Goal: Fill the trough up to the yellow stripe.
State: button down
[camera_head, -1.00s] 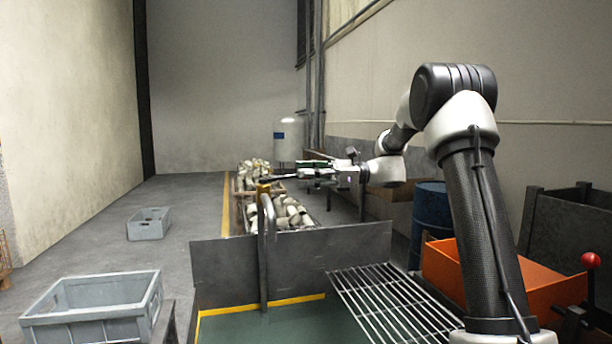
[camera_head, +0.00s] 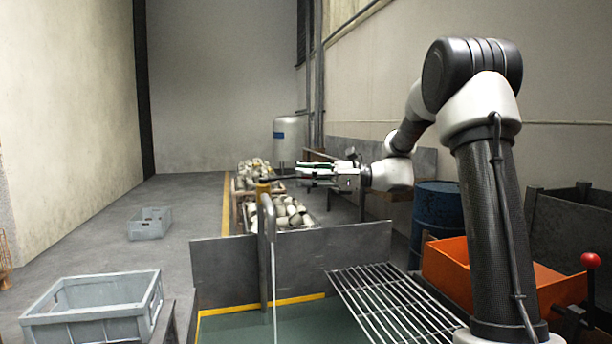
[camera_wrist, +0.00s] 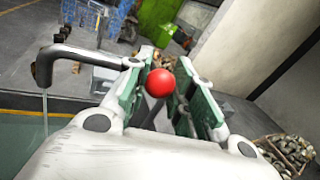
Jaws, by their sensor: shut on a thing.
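The grey tap (camera_head: 266,225) stands at the back wall of the trough (camera_head: 225,268), with a yellow top and a downturned spout. A thin stream of water (camera_head: 274,290) runs from the spout into the trough; it also shows in the wrist view (camera_wrist: 45,112). The yellow stripe (camera_head: 300,299) runs along the trough's inner walls, just above the dark green surface (camera_head: 290,325). My gripper (camera_head: 305,173) is at the tap's dark lever (camera_head: 282,180). In the wrist view its green-padded fingers are shut on the lever's red knob (camera_wrist: 160,83). The knob hides most of the lever there.
A slatted rack (camera_head: 390,300) covers the trough's right side. An orange bin (camera_head: 470,265), a blue drum (camera_head: 437,215) and another red-knobbed lever (camera_head: 591,260) are at right. Grey crates (camera_head: 95,320) stand at left; bins of metal parts (camera_head: 290,228) lie behind.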

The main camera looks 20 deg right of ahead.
jog(key=shift+s+a+m+t+h, duration=0.15)
jog(key=shift+s+m+t+h, duration=0.25)
jog(key=shift+s+m+t, duration=0.4)
jog(key=shift+w, duration=0.2)
jog(key=c, duration=1.2)
grip_release()
jog(key=v, duration=1.2)
jog(key=shift+s, duration=0.1)
